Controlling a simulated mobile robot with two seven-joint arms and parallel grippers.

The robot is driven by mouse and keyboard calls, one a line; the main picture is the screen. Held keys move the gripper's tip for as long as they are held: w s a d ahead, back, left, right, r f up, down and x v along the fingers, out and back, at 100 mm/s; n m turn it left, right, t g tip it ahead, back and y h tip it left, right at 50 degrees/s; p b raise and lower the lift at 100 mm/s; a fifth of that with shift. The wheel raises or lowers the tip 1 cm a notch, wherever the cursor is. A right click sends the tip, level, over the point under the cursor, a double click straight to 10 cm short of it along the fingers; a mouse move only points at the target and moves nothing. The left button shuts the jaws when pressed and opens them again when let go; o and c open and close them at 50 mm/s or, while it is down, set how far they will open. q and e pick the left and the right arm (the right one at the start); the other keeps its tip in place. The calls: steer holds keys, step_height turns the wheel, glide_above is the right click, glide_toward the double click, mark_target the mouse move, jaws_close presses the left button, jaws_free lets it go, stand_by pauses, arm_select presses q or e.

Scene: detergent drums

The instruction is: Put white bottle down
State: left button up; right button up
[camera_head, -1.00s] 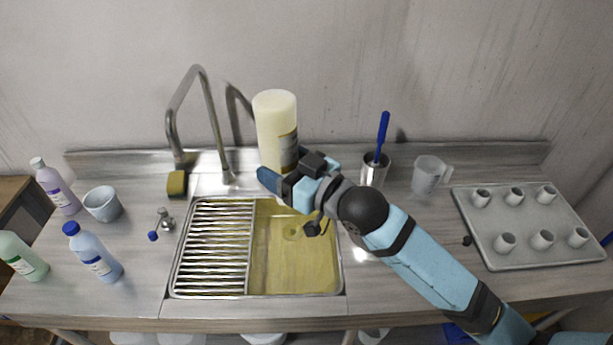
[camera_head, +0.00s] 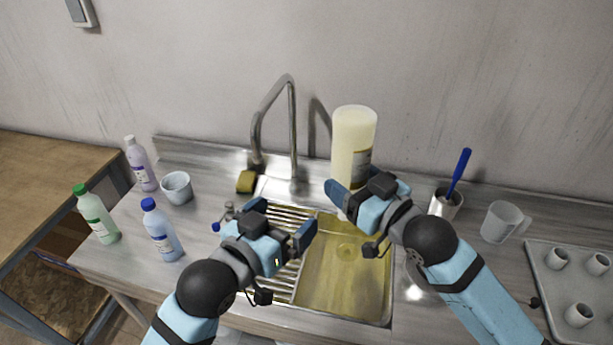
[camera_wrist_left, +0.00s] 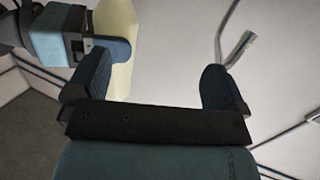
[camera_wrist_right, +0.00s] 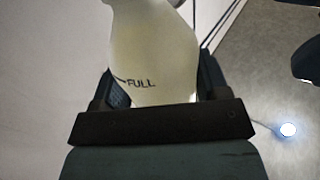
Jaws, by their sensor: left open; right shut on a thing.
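In the right wrist view, the bottle (camera_wrist_right: 155,50) fills the space between the fingers and carries the word "FULL". My left gripper (camera_head: 283,222) is open and empty over the drying rack, left of the bottle. The left wrist view shows the bottle (camera_wrist_left: 116,50) beyond the left finger.
The tap (camera_head: 292,130) stands left of the bottle. A sponge (camera_head: 246,181), a bowl (camera_head: 177,187) and several smaller bottles are at left. A metal cup (camera_head: 445,205), a jug (camera_head: 502,222) and a tray of cups (camera_head: 550,290) are at right. The basin (camera_head: 345,275) is open below.

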mark_target(357, 141)
arm_select(q)
steer(key=s+d+r+m+h, duration=0.2)
steer(key=d+r+h, duration=0.15)
steer(key=r, duration=0.75)
steer(key=shift+y, duration=0.35)
steer(key=x, duration=1.2)
steer(key=shift+s+d, duration=0.25)
steer(key=shift+d, duration=0.15)
steer(key=c, duration=1)
arm_select(e)
steer(key=o, duration=1.1)
